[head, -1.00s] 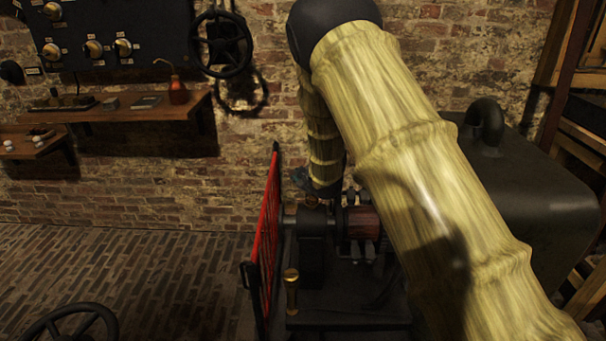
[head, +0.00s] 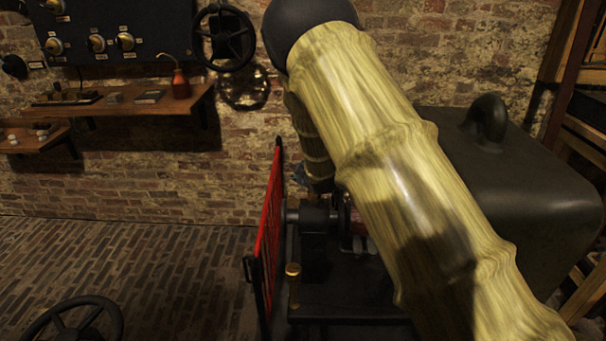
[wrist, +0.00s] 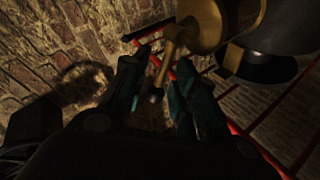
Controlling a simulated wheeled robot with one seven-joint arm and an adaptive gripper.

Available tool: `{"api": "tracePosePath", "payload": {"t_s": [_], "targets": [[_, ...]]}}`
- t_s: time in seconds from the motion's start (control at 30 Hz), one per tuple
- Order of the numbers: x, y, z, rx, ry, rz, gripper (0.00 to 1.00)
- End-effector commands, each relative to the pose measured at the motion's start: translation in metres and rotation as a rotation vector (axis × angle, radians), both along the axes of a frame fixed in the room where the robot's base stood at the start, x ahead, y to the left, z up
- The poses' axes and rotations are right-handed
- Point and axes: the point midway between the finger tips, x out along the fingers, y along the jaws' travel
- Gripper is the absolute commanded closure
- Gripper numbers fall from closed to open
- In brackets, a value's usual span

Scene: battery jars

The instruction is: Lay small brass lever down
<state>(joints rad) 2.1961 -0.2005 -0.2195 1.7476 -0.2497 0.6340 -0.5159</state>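The small brass lever (wrist: 166,66) shows in the wrist view, hanging from a larger brass body (wrist: 205,22) and ending in a small rounded tip. My gripper (wrist: 163,60) is open, with one dark teal finger on each side of the lever. I cannot tell whether either finger touches it. In the head view my pale yellow arm covers most of the gripper and the lever, leaving only a dark bit of the gripper beyond the red guard.
A red mesh guard (head: 269,225) stands left of the dark machine base (head: 345,302). A brass-topped post (head: 293,285) rises near the base's front. A black tank (head: 535,185) is at right. A shelf (head: 130,107) and handwheel (head: 225,38) are on the brick wall.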

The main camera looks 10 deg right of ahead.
Motion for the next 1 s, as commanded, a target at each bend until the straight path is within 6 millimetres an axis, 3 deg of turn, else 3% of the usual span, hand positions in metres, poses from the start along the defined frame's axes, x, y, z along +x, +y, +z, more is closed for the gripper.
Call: {"api": "tracePosePath", "payload": {"t_s": [0.37, 1.0], "targets": [[-0.005, -0.001, 0.004, 0.000, -0.002, -0.001, 0.71], [-0.092, -0.004, 0.052, 0.000, 0.000, -0.002, 0.71]]}}
